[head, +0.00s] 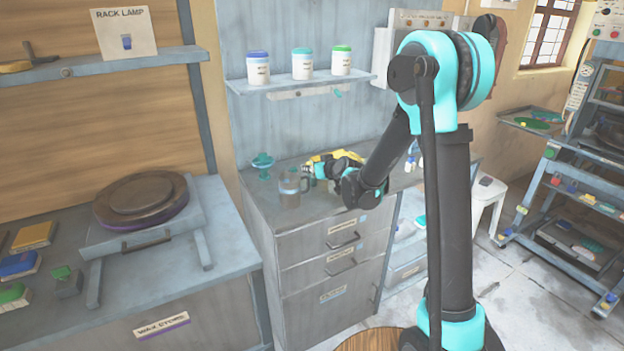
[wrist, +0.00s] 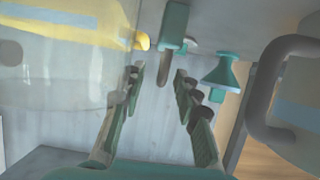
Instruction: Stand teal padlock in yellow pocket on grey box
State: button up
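In the wrist view, my gripper (wrist: 159,78) has its fingers apart, with clear space between them. A teal block (wrist: 173,26) with a grey curved part beside it lies just beyond the fingertips; it looks like the teal padlock, apart from the fingers. A thin brown piece shows below it. In the head view, my gripper (head: 311,171) is low over the grey cabinet top, right of the mug; the padlock is not clear there. I cannot make out the yellow pocket on a grey box for certain in either view.
A mug (head: 291,189) stands close to my gripper; its handle (wrist: 262,96) is right of the fingers. A teal goblet-like thing (head: 262,165) stands behind it. A yellow object (wrist: 65,27) shows behind a clear container (wrist: 60,80). A shelf (head: 300,82) with jars hangs above.

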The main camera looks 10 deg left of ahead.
jog(key=shift+c, duration=0.6)
grip_shut()
jog(key=shift+r, duration=0.1)
